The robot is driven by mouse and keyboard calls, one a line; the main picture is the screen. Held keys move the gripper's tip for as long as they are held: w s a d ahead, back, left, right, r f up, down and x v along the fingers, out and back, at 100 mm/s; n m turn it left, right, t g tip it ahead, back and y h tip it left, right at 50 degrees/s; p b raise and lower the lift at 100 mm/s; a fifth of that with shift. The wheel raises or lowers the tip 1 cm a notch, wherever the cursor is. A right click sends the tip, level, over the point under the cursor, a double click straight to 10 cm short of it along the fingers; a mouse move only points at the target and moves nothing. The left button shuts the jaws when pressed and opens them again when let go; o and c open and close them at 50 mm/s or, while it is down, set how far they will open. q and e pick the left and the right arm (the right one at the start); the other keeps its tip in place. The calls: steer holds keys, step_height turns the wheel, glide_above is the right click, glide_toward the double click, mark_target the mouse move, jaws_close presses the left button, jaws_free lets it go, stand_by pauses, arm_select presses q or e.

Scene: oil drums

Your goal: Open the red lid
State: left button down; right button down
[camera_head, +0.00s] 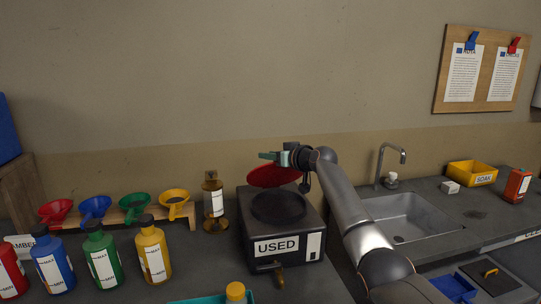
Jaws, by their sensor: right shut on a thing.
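The black box-shaped container labelled USED (262,262) stands on the counter in the middle, with a brass tap low on its front. Its round dark top opening shows. The red lid (268,177) is tilted up behind this opening, its red face showing. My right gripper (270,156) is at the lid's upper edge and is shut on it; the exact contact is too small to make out. My right arm reaches in from the lower right. My left gripper is not in view.
Red, blue, green and yellow bottles (153,255) stand at the left, before a wooden rack of funnels (134,211). An amber glass bottle (216,204) stands close left of the container. A sink (408,216) and yellow SOAK tray (471,174) lie right.

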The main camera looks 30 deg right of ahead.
steer(key=shift+d+f, duration=0.1)
steer(key=shift+f, duration=0.75)
steer(key=c, duration=0.6)
jaws_free()
steer(key=shift+r, duration=0.25)
steer(key=shift+s+d+r+p, duration=0.45)
steer(key=shift+r+p, duration=0.25)
steer(key=shift+p, duration=0.2)
steer(key=shift+s+r+p, duration=0.4)
steer(key=shift+s+r, duration=0.1)
steer(key=shift+r, duration=0.1)
steer(key=shift+s+d+r+p, duration=0.25)
steer(key=shift+s+r+p, duration=0.5)
steer(key=shift+r, duration=0.1)
steer(key=s+d+r, duration=0.1)
steer(key=s+r, duration=0.5)
steer(key=shift+d, duration=0.4)
steer(key=shift+s, duration=0.1)
